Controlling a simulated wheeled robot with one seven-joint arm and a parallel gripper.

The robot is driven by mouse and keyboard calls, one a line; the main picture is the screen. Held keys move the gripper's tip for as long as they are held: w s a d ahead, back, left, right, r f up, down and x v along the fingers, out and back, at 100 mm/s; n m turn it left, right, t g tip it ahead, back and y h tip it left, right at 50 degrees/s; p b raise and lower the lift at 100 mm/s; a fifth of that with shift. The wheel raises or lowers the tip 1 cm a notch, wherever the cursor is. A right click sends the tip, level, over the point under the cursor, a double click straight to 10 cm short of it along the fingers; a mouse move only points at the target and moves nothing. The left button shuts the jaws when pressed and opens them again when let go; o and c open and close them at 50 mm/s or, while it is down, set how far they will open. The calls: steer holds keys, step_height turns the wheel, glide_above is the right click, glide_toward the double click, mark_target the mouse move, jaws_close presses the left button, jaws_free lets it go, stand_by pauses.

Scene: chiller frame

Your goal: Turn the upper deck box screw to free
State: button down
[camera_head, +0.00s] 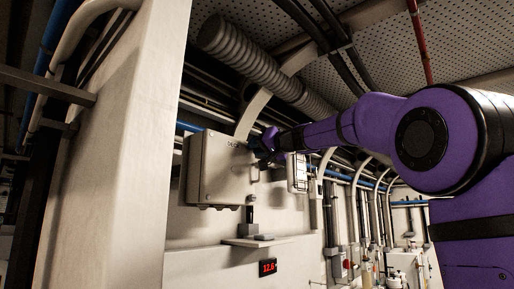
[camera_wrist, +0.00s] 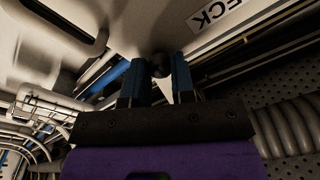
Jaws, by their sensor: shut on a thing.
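The deck box (camera_head: 218,168) is a pale grey box on the wall, left of centre in the head view. In the wrist view its pale face (camera_wrist: 135,22) fills the top, with a white label (camera_wrist: 213,13) whose visible letters read "ECK". A dark round screw head (camera_wrist: 159,65) sits at the box's edge. My gripper (camera_head: 266,143) is at the upper right edge of the box. In the wrist view the two blue fingers of my gripper (camera_wrist: 157,77) are on either side of the screw head and shut on it. The screw's shaft is hidden.
A ribbed duct (camera_head: 240,55) runs above the box, with dark pipes behind. A small shelf (camera_head: 258,241) and a red-lit display (camera_head: 267,267) are below it. A pale column (camera_head: 105,150) stands at left. A wire basket (camera_wrist: 45,108) shows in the wrist view.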

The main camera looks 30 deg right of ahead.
steer(key=shift+f+n, duration=0.1)
steer(key=shift+n, duration=0.2)
stand_by(0.4)
steer(key=c, duration=0.9)
jaws_free()
steer(key=shift+c, duration=0.2)
steer(key=v, duration=1)
steer(key=shift+s+d, duration=0.25)
steer(key=shift+s, duration=0.05)
